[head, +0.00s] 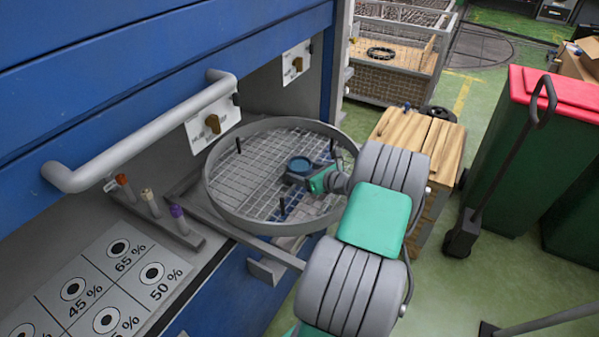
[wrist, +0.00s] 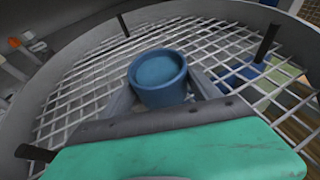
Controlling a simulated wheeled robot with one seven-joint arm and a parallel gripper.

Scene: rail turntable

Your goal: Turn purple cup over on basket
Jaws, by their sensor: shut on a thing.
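My gripper (head: 298,178) is shut on a small round blue cup (head: 300,164), which looks blue rather than purple. In the wrist view the cup (wrist: 158,78) sits between the fingers, with a raised rim around a darker blue disc on its upper side. I cannot tell whether that side is the mouth or a recessed base. The basket (head: 240,220) is a round grey hoop with a wire mesh floor, and the cup is over the mesh, inside the hoop. I cannot tell whether the cup touches the mesh.
Black posts (head: 282,206) stand up inside the hoop. Left of it, a rack holds tubes with orange, white and purple (head: 176,211) tops. A grey handle (head: 150,132) juts from the blue cabinet. A wooden crate (head: 418,132) and a red-lidded green bin (head: 530,150) stand to the right.

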